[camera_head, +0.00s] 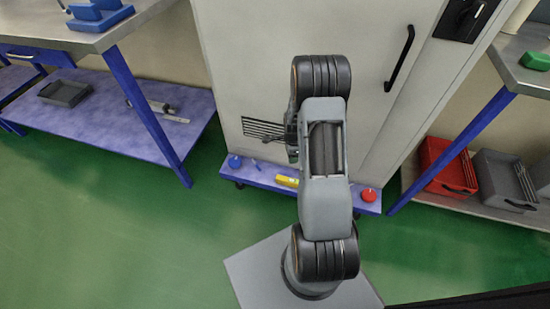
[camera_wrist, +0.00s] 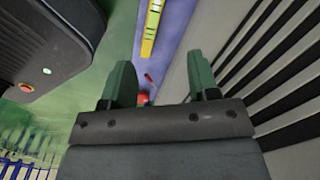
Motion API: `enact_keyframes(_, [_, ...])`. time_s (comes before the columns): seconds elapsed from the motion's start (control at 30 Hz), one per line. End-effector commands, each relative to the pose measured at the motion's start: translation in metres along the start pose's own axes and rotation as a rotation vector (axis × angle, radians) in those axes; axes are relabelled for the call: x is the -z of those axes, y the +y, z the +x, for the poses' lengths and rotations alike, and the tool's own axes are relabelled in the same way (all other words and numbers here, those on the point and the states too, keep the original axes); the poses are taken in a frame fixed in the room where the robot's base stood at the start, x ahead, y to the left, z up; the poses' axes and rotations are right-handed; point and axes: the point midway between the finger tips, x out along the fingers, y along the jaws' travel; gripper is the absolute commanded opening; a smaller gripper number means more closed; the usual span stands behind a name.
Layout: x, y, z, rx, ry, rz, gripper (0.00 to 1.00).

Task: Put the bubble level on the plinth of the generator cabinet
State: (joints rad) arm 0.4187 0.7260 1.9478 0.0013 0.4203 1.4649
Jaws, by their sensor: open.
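The grey generator cabinet (camera_head: 235,60) stands at the centre of the head view, with a narrow blue plinth (camera_head: 330,192) along its foot. The yellow bubble level (camera_head: 287,181) appears to lie flat on this plinth, partly hidden by my arm. In the wrist view the level (camera_wrist: 151,30) lies lengthwise along the plinth (camera_wrist: 178,25), beyond the fingertips and cut by the top edge. My gripper (camera_wrist: 161,82) is open, with two green fingers apart and nothing visibly held between them. My arm hides it in the head view.
A blue item (camera_head: 235,161) and a red round item (camera_head: 368,194) sit on the plinth at either side. The cabinet's vent slats (camera_wrist: 265,65) are close at the right in the wrist view. Workbenches (camera_head: 75,40) flank the cabinet. Green floor (camera_head: 110,230) is clear in front.

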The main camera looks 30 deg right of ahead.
Motion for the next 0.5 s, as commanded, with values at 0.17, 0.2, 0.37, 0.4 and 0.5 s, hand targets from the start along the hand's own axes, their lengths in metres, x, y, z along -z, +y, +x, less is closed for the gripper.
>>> enact_keyframes(0.17, [-0.052,0.019,-0.115,0.065,0.010,-0.533,0.55])
enact_keyframes(0.2, [-0.061,0.028,-0.136,0.077,0.014,-0.653,0.55])
enact_keyframes(0.37, [-0.092,0.076,-0.205,0.123,0.039,-1.104,0.55])
enact_keyframes(0.4, [-0.098,0.088,-0.217,0.133,0.047,-1.207,0.55])
enact_keyframes(0.5, [-0.107,0.118,-0.241,0.156,0.066,-1.433,0.55])
